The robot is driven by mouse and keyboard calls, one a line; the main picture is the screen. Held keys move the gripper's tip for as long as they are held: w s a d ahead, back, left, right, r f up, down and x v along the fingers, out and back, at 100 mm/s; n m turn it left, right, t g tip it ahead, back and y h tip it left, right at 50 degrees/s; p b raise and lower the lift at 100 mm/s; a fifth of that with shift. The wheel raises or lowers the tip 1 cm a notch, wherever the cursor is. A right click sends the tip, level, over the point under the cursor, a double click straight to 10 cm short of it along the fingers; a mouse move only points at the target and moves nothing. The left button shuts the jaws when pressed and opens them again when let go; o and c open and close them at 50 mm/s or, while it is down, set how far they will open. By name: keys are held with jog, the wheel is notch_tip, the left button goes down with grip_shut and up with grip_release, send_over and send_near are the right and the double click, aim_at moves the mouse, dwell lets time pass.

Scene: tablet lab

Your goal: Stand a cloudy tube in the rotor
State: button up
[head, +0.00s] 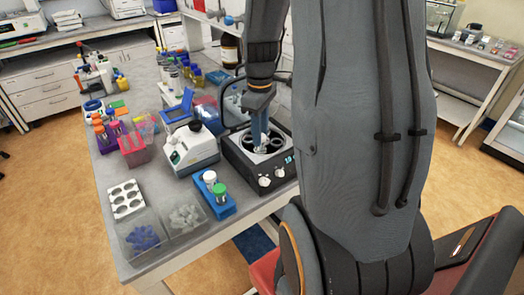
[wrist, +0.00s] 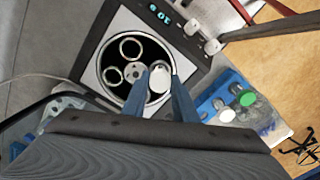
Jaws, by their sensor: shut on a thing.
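The centrifuge (head: 245,172) stands on the bench with its lid raised, and its round rotor (wrist: 132,50) shows open ringed holes in the wrist view. My gripper (head: 262,146) points down into the rotor bowl. In the wrist view, my gripper (wrist: 160,74) has its two blue fingers over the right part of the rotor, close around a small pale tube (wrist: 158,80). Its lower part is hidden, and I cannot tell how deep it sits in a hole. A blue rack (head: 222,207) in front holds a white-capped tube (head: 209,177) and a green-capped tube (head: 219,189).
A white benchtop device (head: 192,150) stands left of the centrifuge. A white holed block (head: 125,198), a bin of blue pieces (head: 144,238) and a bin of clear pieces (head: 184,219) lie near the front. The raised lid (head: 232,100) stands close behind my gripper.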

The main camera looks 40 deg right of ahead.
jog(key=shift+f+b, duration=0.3)
jog(key=shift+f, duration=0.4)
jog(key=o, duration=0.9)
jog(key=shift+o, duration=0.2)
jog(key=shift+r, duration=0.1)
notch_tip(320, 180, up, 8)
jog(key=shift+f+b, duration=0.15)
jog(key=shift+b, duration=0.95)
jog(key=s+a+f+m+t, duration=0.1)
jog(key=a+f+m, duration=0.15)
jog(key=a, duration=0.65)
jog(key=m+t, duration=0.2)
jog(key=m, duration=0.2)
send_over(217, 185)
notch_tip(217, 185, down, 4)
jog(key=shift+n+g, duration=0.25)
jog(key=shift+g, duration=0.55)
notch_tip(217, 185, down, 6)
jog(key=b, duration=0.5)
